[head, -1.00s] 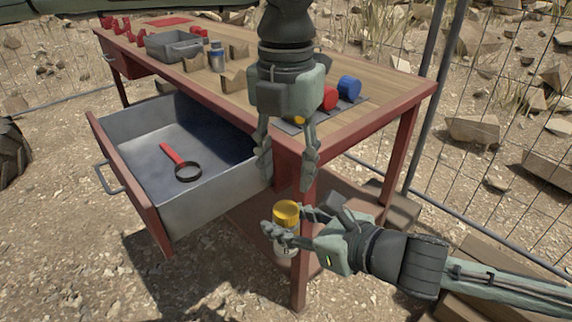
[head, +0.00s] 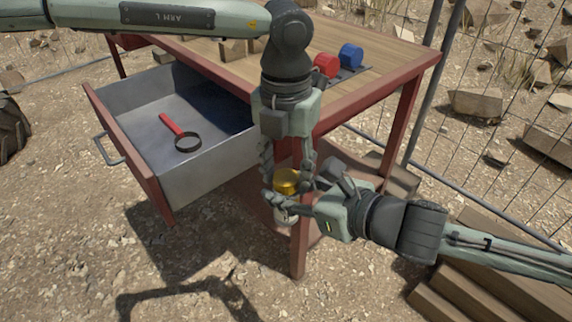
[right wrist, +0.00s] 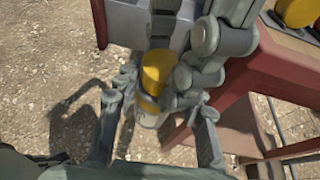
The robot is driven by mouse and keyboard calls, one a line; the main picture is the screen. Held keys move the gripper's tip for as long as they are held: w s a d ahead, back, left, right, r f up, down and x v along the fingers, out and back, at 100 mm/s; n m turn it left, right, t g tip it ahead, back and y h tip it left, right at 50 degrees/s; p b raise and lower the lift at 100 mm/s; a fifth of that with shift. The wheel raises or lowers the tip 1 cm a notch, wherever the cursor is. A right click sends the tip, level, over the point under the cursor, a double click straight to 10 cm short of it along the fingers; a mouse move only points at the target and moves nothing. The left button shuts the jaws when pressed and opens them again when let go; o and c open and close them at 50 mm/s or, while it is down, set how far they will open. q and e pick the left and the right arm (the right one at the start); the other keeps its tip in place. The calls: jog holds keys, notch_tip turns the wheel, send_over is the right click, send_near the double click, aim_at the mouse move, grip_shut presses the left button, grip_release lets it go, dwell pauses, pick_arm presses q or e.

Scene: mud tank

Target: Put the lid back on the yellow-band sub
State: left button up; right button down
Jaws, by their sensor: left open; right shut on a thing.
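The yellow-band sub is a small pale cylinder (head: 284,217) with a yellow band; my right gripper (head: 287,200) is shut on it and holds it upright beside the table leg. A yellow cap-like piece (head: 286,181) is at its top; in the right wrist view it shows as a tall yellow cylinder (right wrist: 157,66) above the pale body (right wrist: 147,121). I cannot tell whether it is fully seated. My left gripper (head: 288,184) points down, open, with its fingers around the yellow top. Their contact is hidden.
The table (head: 385,80) stands right behind the grippers. Red (head: 326,65) and blue (head: 351,55) cylinders stand on it; another yellow piece (right wrist: 298,12) shows in the right wrist view. The open drawer (head: 170,190) at left holds a red-handled magnifier (head: 187,143).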

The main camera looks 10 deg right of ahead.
pick_arm(q)
jog(key=c, duration=1)
jog(key=m, duration=0.6)
jog(key=shift+m, duration=0.3)
jog(key=o, duration=1.3)
jog(key=shift+r, duration=2.25)
jog(key=o, duration=0.5)
